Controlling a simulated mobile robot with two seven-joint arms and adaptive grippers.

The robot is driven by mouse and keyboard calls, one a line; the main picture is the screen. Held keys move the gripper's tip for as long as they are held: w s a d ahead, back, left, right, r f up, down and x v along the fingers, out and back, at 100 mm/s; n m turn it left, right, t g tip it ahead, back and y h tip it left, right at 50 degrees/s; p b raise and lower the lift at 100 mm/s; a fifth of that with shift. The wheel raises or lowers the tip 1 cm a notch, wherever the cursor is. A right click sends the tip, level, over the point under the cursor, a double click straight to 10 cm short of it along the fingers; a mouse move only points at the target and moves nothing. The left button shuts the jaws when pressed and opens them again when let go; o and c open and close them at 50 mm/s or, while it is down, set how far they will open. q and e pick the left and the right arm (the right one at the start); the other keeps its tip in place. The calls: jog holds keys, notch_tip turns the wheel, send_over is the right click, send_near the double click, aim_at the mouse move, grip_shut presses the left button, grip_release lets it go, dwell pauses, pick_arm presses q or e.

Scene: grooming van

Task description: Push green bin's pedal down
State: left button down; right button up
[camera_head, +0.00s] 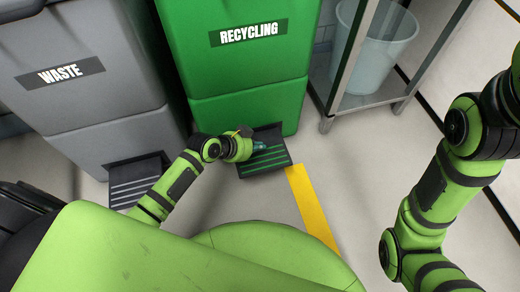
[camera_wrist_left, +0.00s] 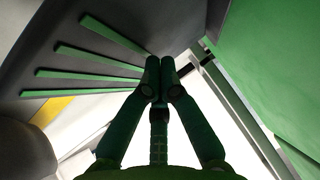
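The green bin (camera_head: 245,72), labelled RECYCLING, stands upright at the top middle of the head view. Its dark pedal (camera_head: 266,163) with green stripes juts out at the bin's foot. The striped pedal (camera_wrist_left: 95,35) fills the upper left of that view, close to the fingertips. I cannot tell whether they touch it. My right arm shows at the right, but its gripper is out of view.
A grey bin (camera_head: 85,75) labelled WASTE stands left of the green one, with its own striped pedal (camera_head: 135,180). A metal rack (camera_head: 350,50) holding a pale bucket (camera_head: 372,50) stands at the right. A yellow floor stripe (camera_head: 312,205) runs across open floor.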

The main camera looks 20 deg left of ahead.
pick_arm(q)
jog(key=shift+s+f+b, duration=0.1)
jog(key=shift+f+b, duration=0.7)
jog(key=shift+f, duration=0.55)
dwell(1.0)
dwell(0.3)
jog(key=shift+r+p, duration=1.7)
jog(key=shift+p, duration=0.2)
notch_tip(320, 180, up, 5)
jog(key=p, duration=0.5)
jog(key=shift+r, duration=0.15)
